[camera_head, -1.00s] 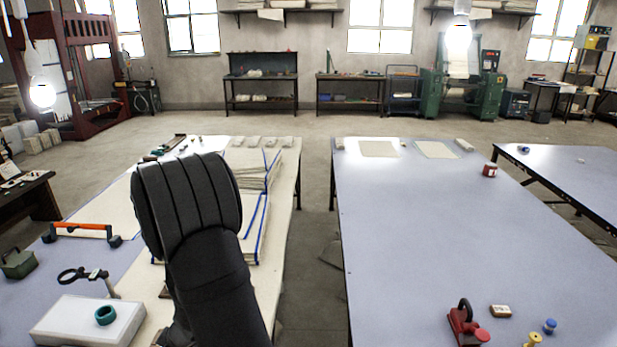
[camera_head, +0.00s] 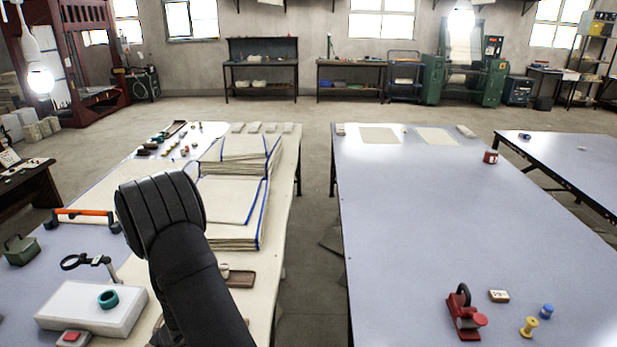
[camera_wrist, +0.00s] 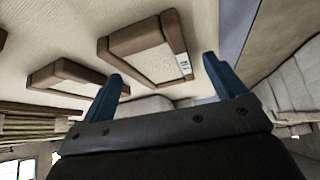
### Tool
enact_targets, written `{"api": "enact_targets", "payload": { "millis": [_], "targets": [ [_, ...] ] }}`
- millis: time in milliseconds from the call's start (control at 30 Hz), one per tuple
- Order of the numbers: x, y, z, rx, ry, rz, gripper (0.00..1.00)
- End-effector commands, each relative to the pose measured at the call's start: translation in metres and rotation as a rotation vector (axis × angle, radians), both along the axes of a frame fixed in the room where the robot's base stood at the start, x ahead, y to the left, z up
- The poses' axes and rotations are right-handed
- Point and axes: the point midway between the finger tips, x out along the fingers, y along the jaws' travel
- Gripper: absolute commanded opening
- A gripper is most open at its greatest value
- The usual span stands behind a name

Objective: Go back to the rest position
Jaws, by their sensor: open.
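My gripper (camera_wrist: 165,88) shows in the wrist view with its two blue fingers spread apart and nothing between them. In the head view my black arm rises over the left table, and the gripper itself is hidden behind it. Stacks of cream cloth with blue edges (camera_head: 227,203) lie on the left table (camera_head: 287,210), just to the right of my arm. The wrist view appears upside down, with wood-framed pale trays or pads (camera_wrist: 150,50) on a light surface beyond the fingers.
A white box with a teal ring (camera_head: 108,298), a magnifier stand (camera_head: 85,262) and an orange-handled tool (camera_head: 83,213) are left of my arm. A wooden tray (camera_head: 240,279) lies to its right. The right table (camera_head: 420,220) is mostly clear, with a red tool (camera_head: 463,315) near its front.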

Motion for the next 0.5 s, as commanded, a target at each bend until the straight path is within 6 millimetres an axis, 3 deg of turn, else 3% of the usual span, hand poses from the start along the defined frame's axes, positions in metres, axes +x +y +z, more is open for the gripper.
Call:
{"api": "enact_targets", "payload": {
  "millis": [267,500],
  "targets": [
    [0.0,-0.001,0.001,0.0,0.001,-0.001,0.89],
    [-0.001,-0.01,0.017,0.002,0.0,-0.002,0.89]
  ]
}}
